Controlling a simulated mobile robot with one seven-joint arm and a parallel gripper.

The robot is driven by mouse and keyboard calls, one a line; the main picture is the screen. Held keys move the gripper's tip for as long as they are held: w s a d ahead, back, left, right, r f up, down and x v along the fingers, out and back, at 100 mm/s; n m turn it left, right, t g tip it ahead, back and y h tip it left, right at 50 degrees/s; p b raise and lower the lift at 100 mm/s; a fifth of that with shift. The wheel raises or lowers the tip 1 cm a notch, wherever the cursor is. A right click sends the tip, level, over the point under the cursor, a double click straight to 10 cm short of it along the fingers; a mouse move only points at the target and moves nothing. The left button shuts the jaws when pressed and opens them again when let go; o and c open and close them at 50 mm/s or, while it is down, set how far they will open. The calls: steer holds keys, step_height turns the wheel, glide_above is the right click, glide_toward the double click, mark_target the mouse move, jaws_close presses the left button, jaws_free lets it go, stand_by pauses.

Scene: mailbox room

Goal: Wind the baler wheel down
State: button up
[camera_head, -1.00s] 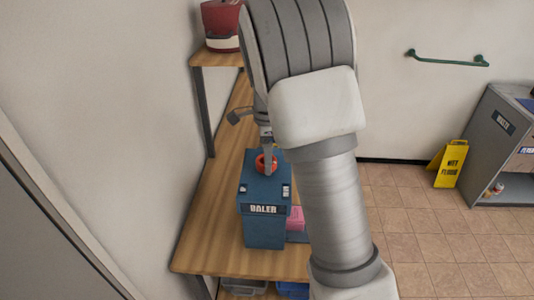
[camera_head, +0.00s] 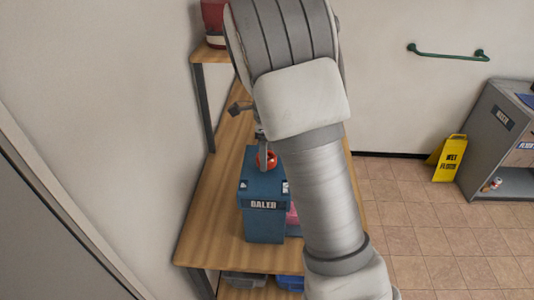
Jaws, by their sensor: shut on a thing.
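The blue baler (camera_head: 263,222) stands on the wooden bench, with a label on its front. The red wheel (camera_head: 271,161) sits on its top. My gripper (camera_head: 263,160) points down at the wheel from above, and its jaws are shut on the wheel's rim. My arm comes in from the lower right and hides part of the gripper and the bench behind.
The wooden bench (camera_head: 212,222) runs along the left wall, with a raised shelf (camera_head: 211,54) at the back holding a red pot (camera_head: 214,22). A pink item (camera_head: 293,215) lies right of the baler. A yellow wet-floor sign (camera_head: 449,158) and grey cabinet (camera_head: 500,135) stand right.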

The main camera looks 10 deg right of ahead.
steer(key=o, duration=1.3)
steer(key=shift+o, duration=0.2)
step_height(320, 180, up, 18)
steer(key=shift+f+b, duration=0.25)
steer(key=shift+b, duration=0.15)
steer(key=s+f+n+t+b, duration=0.2)
steer(key=s+n+t, duration=0.3)
steer(key=s+n, duration=1.8)
steer(key=s+f, duration=0.1)
steer(key=s, duration=0.2)
steer(key=shift+s+a+f+n+t, duration=0.2)
steer(key=shift+s+a+n+t, duration=0.1)
steer(key=shift+s+a, duration=0.1)
